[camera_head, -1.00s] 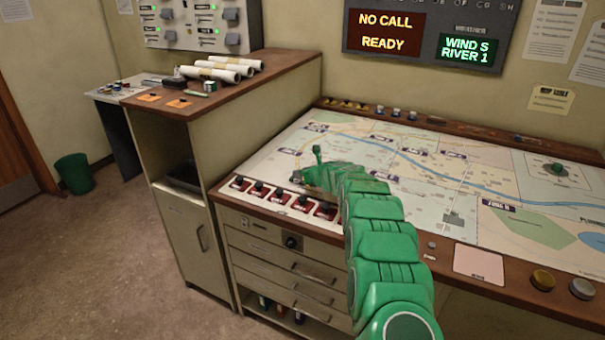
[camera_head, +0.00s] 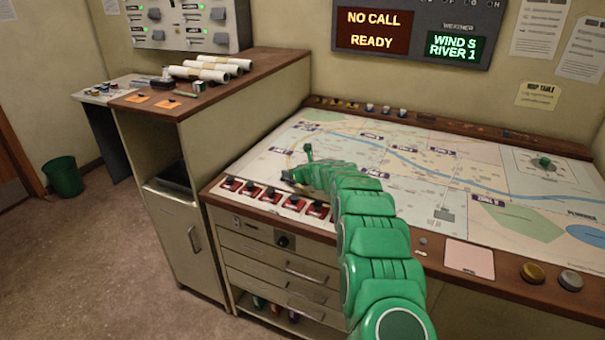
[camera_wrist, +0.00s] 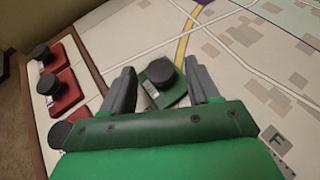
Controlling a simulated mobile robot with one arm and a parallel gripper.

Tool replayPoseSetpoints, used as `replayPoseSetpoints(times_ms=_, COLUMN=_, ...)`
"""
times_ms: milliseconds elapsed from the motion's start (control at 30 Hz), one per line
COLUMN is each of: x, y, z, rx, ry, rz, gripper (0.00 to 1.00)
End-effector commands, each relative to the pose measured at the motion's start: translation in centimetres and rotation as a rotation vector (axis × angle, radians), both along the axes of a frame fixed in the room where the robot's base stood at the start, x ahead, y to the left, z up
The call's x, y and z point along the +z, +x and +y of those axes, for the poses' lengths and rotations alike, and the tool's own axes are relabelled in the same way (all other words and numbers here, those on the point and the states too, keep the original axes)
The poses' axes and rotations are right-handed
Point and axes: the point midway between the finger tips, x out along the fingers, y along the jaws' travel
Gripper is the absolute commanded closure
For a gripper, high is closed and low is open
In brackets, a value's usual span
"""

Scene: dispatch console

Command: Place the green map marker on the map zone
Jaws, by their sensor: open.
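In the wrist view, the green map marker (camera_wrist: 164,94) has a flat green base, a black round knob and a small pale label. It lies on the pale map surface between the two grey fingers of my gripper (camera_wrist: 162,73). The fingers are apart, with a gap to the knob on each side. In the head view, my gripper (camera_head: 289,175) is low over the left front part of the map, and I cannot make out the marker there. The map (camera_head: 470,205) has several dark zone labels; I cannot tell which is the map zone.
Red markers with black knobs (camera_head: 271,195) line the map's front left edge. A green round piece (camera_head: 545,162) stands in a pale square at the right. Round buttons (camera_head: 533,273) and a pink pad (camera_head: 469,257) are at the front. A taller cabinet (camera_head: 245,130) borders the left.

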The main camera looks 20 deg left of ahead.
Motion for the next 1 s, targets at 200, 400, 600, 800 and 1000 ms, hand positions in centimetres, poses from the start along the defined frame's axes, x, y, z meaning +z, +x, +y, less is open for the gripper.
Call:
replayPoseSetpoints(times_ms=200, x=0.9, y=-0.7, z=-1.2, rx=-0.001, ry=0.002, rz=-0.001, gripper=0.40)
replayPoseSetpoints(times_ms=400, x=1.4, y=-1.5, z=-2.5, rx=-0.002, ry=0.002, rz=0.003, gripper=0.40)
replayPoseSetpoints(times_ms=600, x=2.4, y=-2.2, z=-3.8, rx=-0.002, ry=0.003, rz=0.000, gripper=0.40)
replayPoseSetpoints(times_ms=800, x=3.0, y=-3.1, z=-5.1, rx=-0.001, ry=0.002, rz=0.002, gripper=0.40)
replayPoseSetpoints(times_ms=1000, x=3.8, y=-4.0, z=-6.4, rx=-0.001, ry=0.003, rz=0.000, gripper=0.40)
